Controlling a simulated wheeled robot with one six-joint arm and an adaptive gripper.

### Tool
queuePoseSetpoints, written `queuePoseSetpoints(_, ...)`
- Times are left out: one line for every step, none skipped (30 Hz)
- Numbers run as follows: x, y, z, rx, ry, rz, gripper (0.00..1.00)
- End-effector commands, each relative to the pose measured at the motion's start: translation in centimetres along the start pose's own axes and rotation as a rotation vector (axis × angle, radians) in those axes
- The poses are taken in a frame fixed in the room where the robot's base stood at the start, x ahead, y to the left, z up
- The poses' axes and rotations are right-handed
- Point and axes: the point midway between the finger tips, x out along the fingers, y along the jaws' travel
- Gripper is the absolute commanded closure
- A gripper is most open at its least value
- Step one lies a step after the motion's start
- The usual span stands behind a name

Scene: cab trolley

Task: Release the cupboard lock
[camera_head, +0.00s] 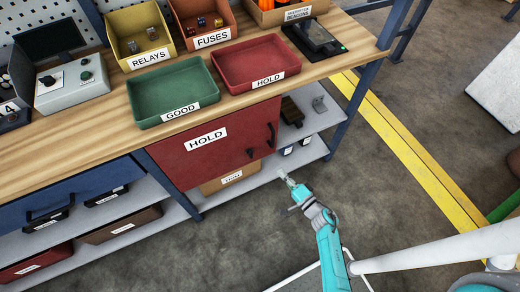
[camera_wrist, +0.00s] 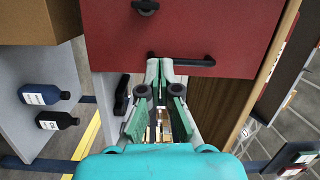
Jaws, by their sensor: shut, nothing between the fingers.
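The red cupboard door (camera_head: 215,145) with a HOLD label is under the workbench and looks closed. A long black handle (camera_head: 271,135) is near its right edge, and a small black knob, seemingly the lock (camera_head: 250,152), sits to the left of it. In the wrist view the knob (camera_wrist: 146,7) is at the top edge and the handle (camera_wrist: 185,62) lies below it. My gripper (camera_head: 282,173) is shut and empty, in front of the cupboard's lower right side. In the wrist view its fingertips (camera_wrist: 160,63) overlap the handle's left part; whether they touch it I cannot tell.
A cardboard box (camera_head: 228,181) stands on the lower shelf (camera_head: 310,150) under the cupboard. A blue table leg (camera_head: 352,105) is to the right. Green (camera_head: 172,92) and red (camera_head: 255,63) trays are on the bench (camera_head: 110,118). The floor in front is clear.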

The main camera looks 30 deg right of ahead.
Motion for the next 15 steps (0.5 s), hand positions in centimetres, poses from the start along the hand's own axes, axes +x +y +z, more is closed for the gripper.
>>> queuePoseSetpoints(0.6, 0.4, -0.7, 0.027, -0.008, 0.004, 1.00)
queuePoseSetpoints(0.8, 0.6, -1.0, 0.045, -0.013, 0.006, 1.00)
queuePoseSetpoints(1.1, 0.8, -1.3, 0.066, -0.020, 0.010, 1.00)
queuePoseSetpoints(1.2, 0.9, -1.5, 0.077, -0.024, 0.013, 1.00)
queuePoseSetpoints(1.4, 1.1, -1.6, 0.089, -0.028, 0.014, 1.00)
queuePoseSetpoints(1.5, 1.2, -1.8, 0.100, -0.032, 0.016, 1.00)
queuePoseSetpoints(1.6, 1.2, -1.9, 0.107, -0.034, 0.017, 1.00)
queuePoseSetpoints(1.6, 1.3, -1.9, 0.112, -0.035, 0.019, 1.00)
queuePoseSetpoints(1.7, 1.3, -2.0, 0.116, -0.037, 0.020, 1.00)
queuePoseSetpoints(1.7, 1.4, -2.0, 0.117, -0.037, 0.020, 1.00)
queuePoseSetpoints(1.7, 1.4, -2.0, 0.119, -0.037, 0.021, 1.00)
queuePoseSetpoints(1.7, 1.4, -2.0, 0.119, -0.038, 0.021, 1.00)
queuePoseSetpoints(1.7, 1.4, -2.0, 0.119, -0.037, 0.020, 1.00)
queuePoseSetpoints(1.7, 1.4, -2.0, 0.119, -0.037, 0.020, 1.00)
queuePoseSetpoints(1.7, 1.4, -2.0, 0.118, -0.037, 0.020, 1.00)
